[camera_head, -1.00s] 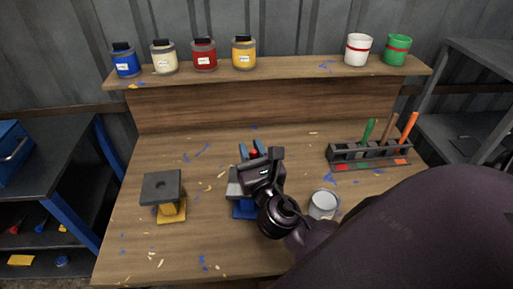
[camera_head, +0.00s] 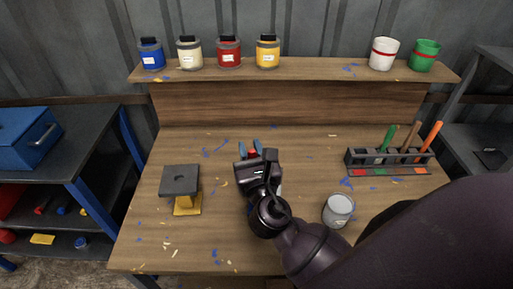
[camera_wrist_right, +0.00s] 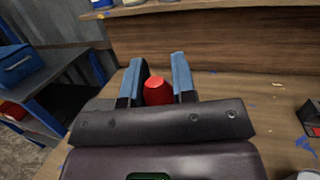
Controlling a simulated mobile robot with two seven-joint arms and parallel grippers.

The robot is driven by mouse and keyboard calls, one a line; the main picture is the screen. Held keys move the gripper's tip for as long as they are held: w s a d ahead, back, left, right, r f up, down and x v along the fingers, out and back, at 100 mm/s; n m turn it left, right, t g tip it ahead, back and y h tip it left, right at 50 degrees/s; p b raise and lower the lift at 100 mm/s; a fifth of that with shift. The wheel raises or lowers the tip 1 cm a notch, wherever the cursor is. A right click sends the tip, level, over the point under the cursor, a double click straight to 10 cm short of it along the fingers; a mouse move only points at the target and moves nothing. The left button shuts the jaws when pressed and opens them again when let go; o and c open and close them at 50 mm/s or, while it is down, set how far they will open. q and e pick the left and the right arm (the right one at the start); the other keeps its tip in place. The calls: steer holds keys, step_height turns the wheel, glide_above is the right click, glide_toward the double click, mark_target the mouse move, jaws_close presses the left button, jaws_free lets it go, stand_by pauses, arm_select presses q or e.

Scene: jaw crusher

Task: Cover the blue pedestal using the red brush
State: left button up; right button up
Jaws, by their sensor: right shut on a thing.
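My right gripper (camera_head: 250,152) is over the middle of the table, its blue-grey fingers shut on the red brush (camera_head: 252,153). In the right wrist view the red brush's rounded end (camera_wrist_right: 158,91) shows between the two fingers (camera_wrist_right: 157,80); the rest of it is hidden. The blue pedestal is almost wholly hidden beneath my right gripper and wrist in the head view, so I cannot tell whether the brush touches it. My left gripper is not in view.
A grey can (camera_head: 338,212) stands close to the right of my wrist. A brush rack (camera_head: 390,161) with green, brown and orange handles is at the right. Paint jars (camera_head: 229,54) line the back shelf.

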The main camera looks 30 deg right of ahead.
steer(key=shift+w+a, duration=0.45)
steer(key=shift+a, duration=0.25)
steer(key=shift+r+p, duration=0.3)
steer(key=shift+r, duration=2.2)
steer(key=m+g+h, duration=0.1)
steer(key=m+h, duration=0.1)
steer(key=m+g+h+b, duration=0.1)
steer(key=h, duration=0.2)
steer(key=shift+m+g+h, duration=0.3)
steer(key=shift+m+g, duration=0.1)
